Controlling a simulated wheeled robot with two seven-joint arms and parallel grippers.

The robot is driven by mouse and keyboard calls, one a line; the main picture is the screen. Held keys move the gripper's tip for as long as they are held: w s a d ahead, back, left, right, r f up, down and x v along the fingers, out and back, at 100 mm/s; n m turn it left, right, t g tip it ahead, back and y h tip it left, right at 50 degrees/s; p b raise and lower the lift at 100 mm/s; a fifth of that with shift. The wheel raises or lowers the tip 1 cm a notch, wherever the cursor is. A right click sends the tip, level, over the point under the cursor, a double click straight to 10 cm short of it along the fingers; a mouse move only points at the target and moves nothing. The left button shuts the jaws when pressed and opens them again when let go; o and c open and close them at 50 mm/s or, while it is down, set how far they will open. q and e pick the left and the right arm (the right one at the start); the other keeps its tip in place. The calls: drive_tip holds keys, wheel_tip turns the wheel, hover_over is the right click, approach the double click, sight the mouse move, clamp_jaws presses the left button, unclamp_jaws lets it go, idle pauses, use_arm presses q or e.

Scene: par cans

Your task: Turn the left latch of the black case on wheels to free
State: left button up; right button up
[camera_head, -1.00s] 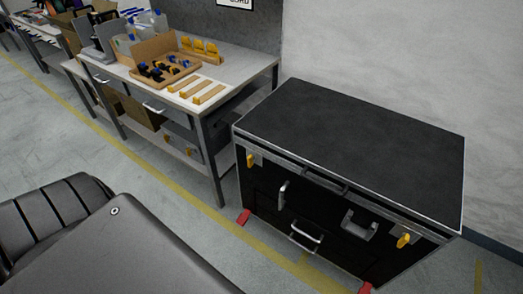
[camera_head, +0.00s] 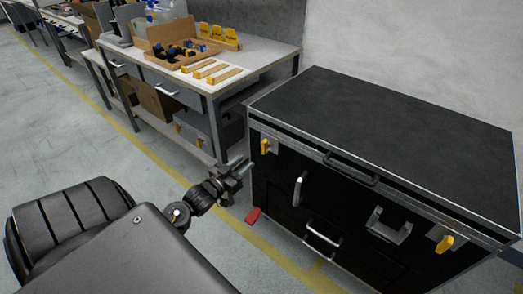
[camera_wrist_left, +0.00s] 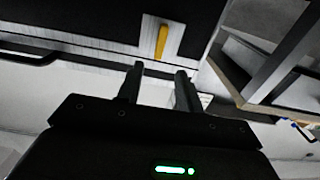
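The black case (camera_head: 400,125) stands on the floor at the right of the head view, its lid closed. Its left latch (camera_head: 265,146) is a yellow handle at the front left corner, pointing roughly up and down. The left latch also shows in the left wrist view (camera_wrist_left: 162,42), just beyond the fingertips. A second yellow latch (camera_head: 445,244) sits near the right end of the front. My left gripper (camera_head: 240,168) is just left of the left latch and appears not to touch it. In the left wrist view its fingers (camera_wrist_left: 159,70) are apart with nothing between them. My right gripper is not in view.
A workbench (camera_head: 262,60) with a cardboard tray (camera_head: 180,62) and yellow-ended strips (camera_head: 212,70) stands left of the case. Grey handles (camera_head: 323,236) stick out from the case front. A red foot piece (camera_head: 253,216) is at its lower left. Open floor lies left.

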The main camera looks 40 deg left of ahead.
sight(262, 148)
use_arm(q)
drive_tip(key=w, duration=0.9)
drive_tip(key=shift+w+a+b, duration=0.1)
drive_tip(key=shift+w+b, duration=0.05)
drive_tip(key=shift+b, duration=0.25)
drive_tip(key=shift+w, duration=0.65)
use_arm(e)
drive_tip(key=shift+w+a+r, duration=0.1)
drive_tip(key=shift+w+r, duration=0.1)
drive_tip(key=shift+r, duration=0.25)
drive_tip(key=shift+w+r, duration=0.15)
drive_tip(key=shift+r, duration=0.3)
use_arm(q)
drive_tip(key=shift+c, duration=0.5)
clamp_jaws()
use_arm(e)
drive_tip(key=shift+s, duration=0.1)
